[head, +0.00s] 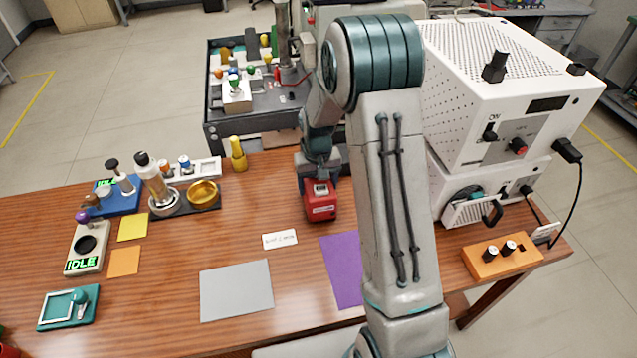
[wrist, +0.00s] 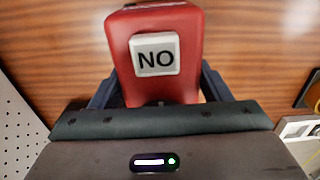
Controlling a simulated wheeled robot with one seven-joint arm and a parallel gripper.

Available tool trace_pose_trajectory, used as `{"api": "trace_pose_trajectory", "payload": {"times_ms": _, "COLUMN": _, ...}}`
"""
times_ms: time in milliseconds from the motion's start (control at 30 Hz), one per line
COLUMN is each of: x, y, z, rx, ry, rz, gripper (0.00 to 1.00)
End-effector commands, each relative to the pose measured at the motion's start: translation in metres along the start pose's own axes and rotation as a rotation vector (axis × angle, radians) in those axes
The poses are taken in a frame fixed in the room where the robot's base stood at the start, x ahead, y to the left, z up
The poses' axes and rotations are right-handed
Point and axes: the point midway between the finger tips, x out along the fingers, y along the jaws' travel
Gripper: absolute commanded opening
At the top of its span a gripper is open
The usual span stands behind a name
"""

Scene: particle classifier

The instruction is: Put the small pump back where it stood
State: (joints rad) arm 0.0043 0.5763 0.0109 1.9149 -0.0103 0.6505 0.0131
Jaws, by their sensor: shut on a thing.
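My gripper (head: 319,184) is shut on a red block-shaped thing (head: 321,208) with a grey top panel. The wrist view shows the same red thing (wrist: 155,27) between the fingers, with a square plate reading "NO". I cannot tell from its look whether it is the small pump. It is over the wooden table (head: 262,205) near the middle of the back edge. Whether its underside touches the wood cannot be told. The gripper's fingertips are mostly hidden behind it.
A white lettered card (head: 280,239), a purple sheet (head: 341,268) and a grey sheet (head: 236,290) lie in front. White machines (head: 500,95) and an orange box (head: 502,259) stand right. Instruments and a gold bowl (head: 203,194) stand left. Bare wood lies left of the red thing.

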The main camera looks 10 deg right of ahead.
Motion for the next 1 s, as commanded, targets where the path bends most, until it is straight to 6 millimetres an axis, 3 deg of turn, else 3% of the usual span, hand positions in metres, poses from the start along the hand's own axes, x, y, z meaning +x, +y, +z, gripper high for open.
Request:
{"api": "trace_pose_trajectory", "payload": {"times_ms": 433, "x": 0.007, "y": 0.000, "z": -0.001, "rx": -0.001, "ry": 0.003, "rz": 0.000, "gripper": 0.19}}
{"api": "trace_pose_trajectory", "payload": {"times_ms": 467, "x": 0.007, "y": 0.000, "z": 0.000, "rx": -0.001, "ry": 0.001, "rz": 0.000, "gripper": 0.76}}
{"api": "trace_pose_trajectory", "payload": {"times_ms": 500, "x": 0.007, "y": 0.000, "z": 0.000, "rx": 0.000, "ry": 0.001, "rz": 0.000, "gripper": 0.87}}
{"api": "trace_pose_trajectory", "payload": {"times_ms": 533, "x": 0.007, "y": 0.000, "z": 0.000, "rx": -0.001, "ry": 0.001, "rz": 0.000, "gripper": 0.93}}
{"api": "trace_pose_trajectory", "payload": {"times_ms": 833, "x": 0.005, "y": 0.000, "z": 0.000, "rx": 0.000, "ry": 0.001, "rz": 0.000, "gripper": 0.93}}
{"api": "trace_pose_trajectory", "payload": {"times_ms": 1000, "x": -0.010, "y": 0.000, "z": -0.001, "rx": 0.000, "ry": 0.005, "rz": 0.000, "gripper": 0.93}}
